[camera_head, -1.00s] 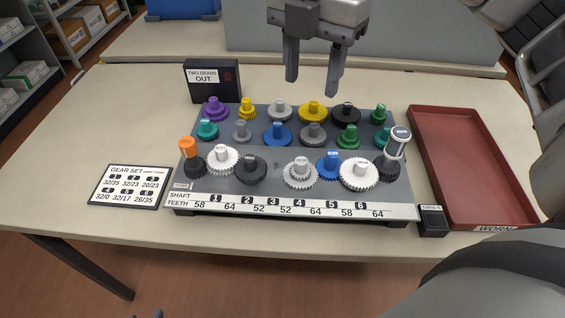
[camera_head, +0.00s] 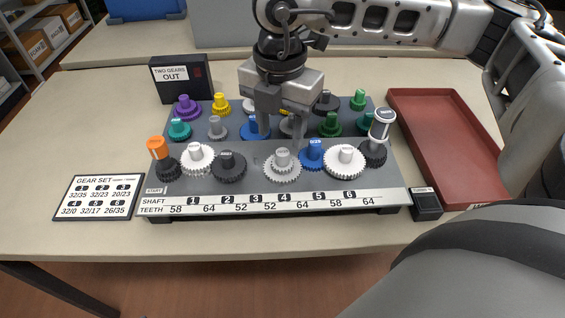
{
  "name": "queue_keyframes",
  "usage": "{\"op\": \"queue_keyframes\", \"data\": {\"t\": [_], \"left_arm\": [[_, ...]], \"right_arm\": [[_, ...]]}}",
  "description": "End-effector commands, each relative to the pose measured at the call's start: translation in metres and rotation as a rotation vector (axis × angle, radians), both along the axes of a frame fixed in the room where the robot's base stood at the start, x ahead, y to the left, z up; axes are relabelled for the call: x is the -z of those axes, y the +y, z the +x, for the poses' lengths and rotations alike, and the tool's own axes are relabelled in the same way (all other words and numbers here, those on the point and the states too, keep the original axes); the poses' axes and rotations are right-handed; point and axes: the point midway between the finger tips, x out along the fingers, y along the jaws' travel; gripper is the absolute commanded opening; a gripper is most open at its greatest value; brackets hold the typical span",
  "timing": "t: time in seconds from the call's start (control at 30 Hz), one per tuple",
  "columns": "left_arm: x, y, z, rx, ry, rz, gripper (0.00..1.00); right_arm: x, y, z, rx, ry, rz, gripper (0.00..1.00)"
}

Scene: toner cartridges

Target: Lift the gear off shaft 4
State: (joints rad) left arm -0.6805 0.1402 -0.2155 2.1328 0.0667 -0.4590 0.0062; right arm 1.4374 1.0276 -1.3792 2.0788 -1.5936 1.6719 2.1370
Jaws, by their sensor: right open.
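The gear on shaft 4 (camera_head: 282,172) is light grey, toothed, with a raised hub. It sits in the front row of the gear board (camera_head: 270,188), above the label 4. My right gripper (camera_head: 279,137) is open and points down just above and behind this gear. Its fingers are apart, with nothing seen between them. Whether a finger touches the hub I cannot tell. The gripper hides parts of the back-row gears. A blue gear (camera_head: 312,158) stands close on the right, on shaft 5. Shaft 3's place on the left shows no gear. My left gripper is not in view.
A dark gear (camera_head: 229,167) and white gears (camera_head: 197,160) (camera_head: 346,163) share the front row. Tall orange-topped (camera_head: 157,147) and grey-topped (camera_head: 382,122) posts stand at its ends. A red tray (camera_head: 445,150) lies right. A black box (camera_head: 181,80) stands back left, a card (camera_head: 97,198) left.

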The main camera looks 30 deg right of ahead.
Motion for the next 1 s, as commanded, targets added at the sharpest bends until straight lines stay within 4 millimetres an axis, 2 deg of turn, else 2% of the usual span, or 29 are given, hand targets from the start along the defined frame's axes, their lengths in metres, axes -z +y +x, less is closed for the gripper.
{"op": "queue_keyframes", "data": {"t": [0.33,0.63,0.67,0.8,0.83,1.0], "left_arm": [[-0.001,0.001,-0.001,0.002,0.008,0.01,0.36],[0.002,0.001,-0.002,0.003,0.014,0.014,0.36],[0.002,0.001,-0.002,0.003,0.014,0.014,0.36],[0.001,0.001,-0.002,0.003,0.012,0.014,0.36],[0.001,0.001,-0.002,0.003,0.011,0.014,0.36],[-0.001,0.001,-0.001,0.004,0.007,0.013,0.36]], "right_arm": [[0.045,-0.001,-0.005,0.0,0.002,0.0,0.47],[0.051,-0.001,-0.004,0.0,0.0,0.0,0.47],[0.051,-0.001,-0.004,0.0,0.0,0.0,0.44],[0.051,-0.001,-0.004,0.0,0.0,0.0,0.05],[0.051,-0.001,-0.004,0.0,0.0,0.0,0.0],[0.051,-0.001,-0.004,0.0,0.0,0.0,0.0]]}}
